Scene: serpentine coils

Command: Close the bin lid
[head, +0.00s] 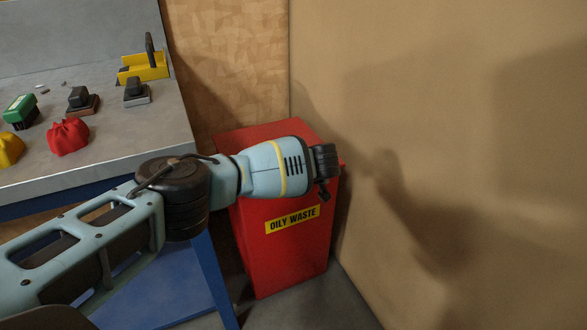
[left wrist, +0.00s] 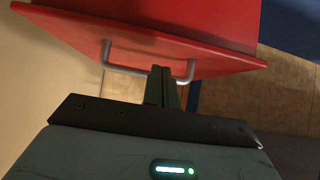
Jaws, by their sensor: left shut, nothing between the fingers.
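The red bin (head: 290,255) with a yellow "OILY WASTE" label (head: 292,220) stands against the tan wall. Its red lid (head: 262,132) lies across the top in the head view; my arm hides much of its front, so I cannot tell whether it is fully shut. My left gripper (head: 324,190) is at the bin's upper right front. In the left wrist view, my left gripper (left wrist: 162,72) is shut and empty, its fingertips overlapping the grey bar handle (left wrist: 123,69) below the red panel (left wrist: 185,55). I cannot tell whether they touch. My right gripper is not in view.
A grey workbench (head: 110,150) with blue legs is left of the bin. It holds a red cloth (head: 68,136), a yellow cloth (head: 10,149), a green-topped block (head: 20,110) and a yellow tool (head: 146,66). The tan wall (head: 450,150) is close on the right.

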